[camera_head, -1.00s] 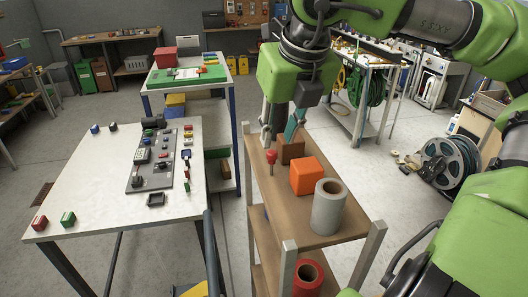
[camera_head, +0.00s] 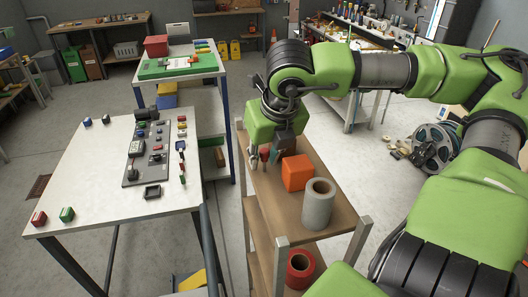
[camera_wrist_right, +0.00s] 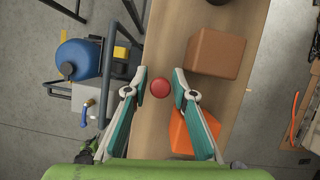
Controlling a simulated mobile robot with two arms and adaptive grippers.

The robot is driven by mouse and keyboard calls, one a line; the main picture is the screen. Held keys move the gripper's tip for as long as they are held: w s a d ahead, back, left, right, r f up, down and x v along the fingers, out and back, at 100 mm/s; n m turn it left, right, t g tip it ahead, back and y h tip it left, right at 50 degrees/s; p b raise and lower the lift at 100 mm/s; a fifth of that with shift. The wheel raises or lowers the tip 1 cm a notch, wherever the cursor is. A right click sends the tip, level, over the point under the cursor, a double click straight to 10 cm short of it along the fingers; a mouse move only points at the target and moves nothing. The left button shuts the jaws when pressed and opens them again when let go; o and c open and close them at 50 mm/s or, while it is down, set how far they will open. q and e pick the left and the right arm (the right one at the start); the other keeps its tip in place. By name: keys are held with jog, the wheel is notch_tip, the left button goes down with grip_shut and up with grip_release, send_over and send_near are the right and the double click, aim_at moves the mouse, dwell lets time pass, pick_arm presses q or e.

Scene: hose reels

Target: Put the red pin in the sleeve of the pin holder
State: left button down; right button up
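The red pin (camera_head: 264,153) is at the left edge of the wooden shelf top, its round red head (camera_wrist_right: 158,85) showing from above in the right wrist view. My right gripper (camera_head: 265,158) is lowered over it. In the right wrist view the right gripper (camera_wrist_right: 159,80) is open, one finger on each side of the red head, with gaps to both. The pin's lower part is hidden under its head. I cannot tell which thing is the pin holder. My left gripper is not in view.
An orange box (camera_head: 297,172) and a grey roll (camera_head: 318,203) stand on the shelf (camera_head: 286,217); a brown block (camera_wrist_right: 215,53) is right of the fingers. A white table (camera_head: 90,187) with a grey device panel (camera_head: 153,155) stands left, across a gap.

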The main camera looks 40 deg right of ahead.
aim_at(265, 150)
jog(key=shift+s, duration=0.15)
grip_shut()
jog(key=shift+r, duration=0.5)
notch_tip(265, 150, up, 17)
jog(key=b, duration=0.3)
jog(key=shift+b, duration=0.4)
